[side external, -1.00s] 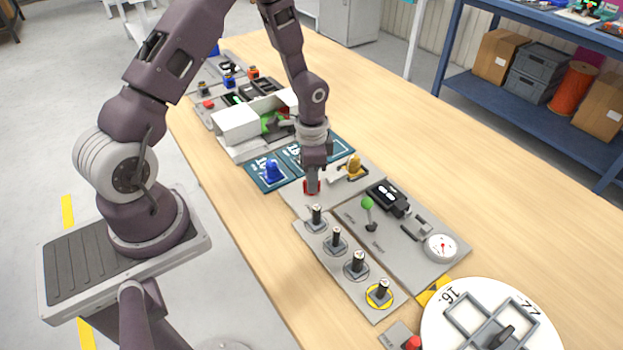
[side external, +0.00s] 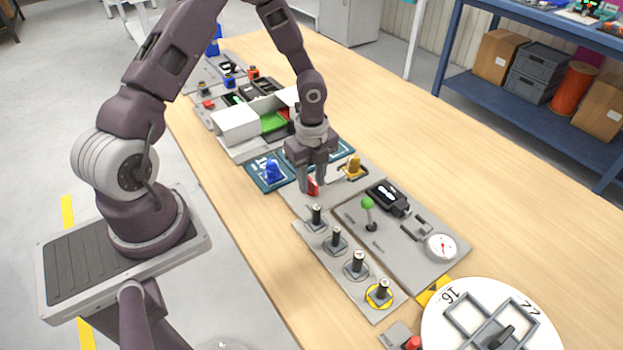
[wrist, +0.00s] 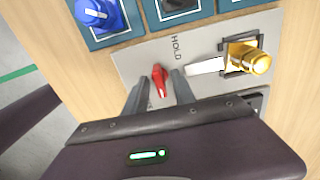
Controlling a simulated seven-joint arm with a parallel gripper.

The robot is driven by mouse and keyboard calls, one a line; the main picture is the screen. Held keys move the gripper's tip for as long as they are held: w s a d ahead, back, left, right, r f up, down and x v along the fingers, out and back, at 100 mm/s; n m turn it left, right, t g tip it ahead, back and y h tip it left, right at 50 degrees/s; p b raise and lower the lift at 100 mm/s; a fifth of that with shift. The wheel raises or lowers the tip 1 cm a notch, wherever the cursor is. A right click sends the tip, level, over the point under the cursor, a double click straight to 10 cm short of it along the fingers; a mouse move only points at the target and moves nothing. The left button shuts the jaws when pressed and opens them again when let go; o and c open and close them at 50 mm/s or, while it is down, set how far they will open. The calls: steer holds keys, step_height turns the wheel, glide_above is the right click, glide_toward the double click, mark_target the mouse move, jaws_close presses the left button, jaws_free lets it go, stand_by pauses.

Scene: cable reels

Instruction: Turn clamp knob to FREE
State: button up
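The red clamp knob (wrist: 159,80) sits on a grey panel, just below the printed word HOLD, in the wrist view. It also shows in the side view (side external: 313,187), partly hidden by a finger. My gripper (wrist: 160,77) is open, with one finger on each side of the knob. A gap seems to show between the knob and each finger. In the side view my gripper (side external: 316,180) points down at the knob. The word FREE is not visible; my gripper covers the nearer part of the panel.
A brass-coloured fitting (wrist: 248,58) stands right of the knob, with a pale strip beside it. A blue part (side external: 272,172) sits on a teal tile to the left. Several black-handled posts (side external: 336,238) and a green-topped lever (side external: 368,204) stand nearby toward the front.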

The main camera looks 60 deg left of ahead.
mark_target(312, 181)
steer(key=shift+r, duration=0.1)
step_height(312, 181, up, 7)
steer(key=shift+f, duration=0.1)
stand_by(0.3)
stand_by(1.0)
